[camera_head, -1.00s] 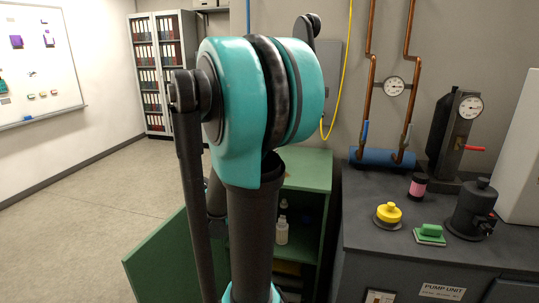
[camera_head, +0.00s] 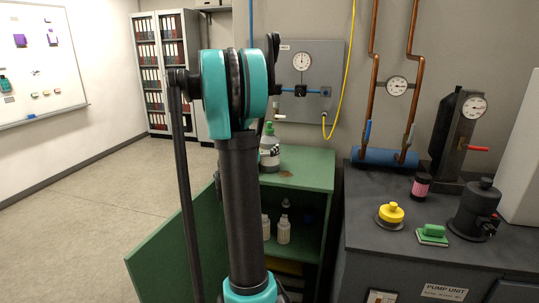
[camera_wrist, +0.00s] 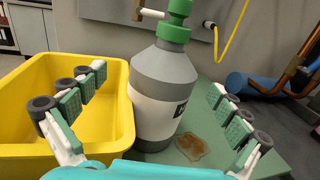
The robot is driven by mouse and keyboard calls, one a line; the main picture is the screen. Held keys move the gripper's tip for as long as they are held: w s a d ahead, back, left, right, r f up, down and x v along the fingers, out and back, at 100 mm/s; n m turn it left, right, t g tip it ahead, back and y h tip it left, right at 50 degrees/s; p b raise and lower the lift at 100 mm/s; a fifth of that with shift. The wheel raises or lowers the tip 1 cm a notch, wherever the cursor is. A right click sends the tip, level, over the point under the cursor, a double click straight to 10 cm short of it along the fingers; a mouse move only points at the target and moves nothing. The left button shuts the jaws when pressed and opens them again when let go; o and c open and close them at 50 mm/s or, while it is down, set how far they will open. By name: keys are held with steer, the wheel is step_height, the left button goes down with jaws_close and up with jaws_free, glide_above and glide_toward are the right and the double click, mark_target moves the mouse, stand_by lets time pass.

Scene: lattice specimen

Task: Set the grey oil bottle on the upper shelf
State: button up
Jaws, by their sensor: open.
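The grey oil bottle (camera_head: 270,155), with a green cap and white label, stands upright on top of the green cabinet (camera_head: 310,168). It also shows in the wrist view (camera_wrist: 165,72), between and beyond the spread fingers. My gripper (camera_wrist: 157,80) is open and empty, with one finger on each side of the picture; I cannot tell how far the bottle is from it. In the head view my arm hides the gripper. The cabinet stands open, and small white bottles (camera_head: 284,232) stand on its upper shelf.
A yellow bin (camera_wrist: 112,75) stands close left of the bottle in the wrist view. A brown stain (camera_wrist: 191,147) lies on the cabinet top. The green door (camera_head: 175,262) swings out to the left. A gauge panel (camera_head: 325,65) hangs behind; the pump bench (camera_head: 360,215) is on the right.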

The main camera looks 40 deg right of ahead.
steer(key=x, duration=0.3)
steer(key=shift+d, duration=0.2)
steer(key=shift+x, duration=2.65)
steer(key=shift+s+f, duration=0.15)
steer(key=shift+s, duration=0.05)
steer(key=c, duration=2.1)
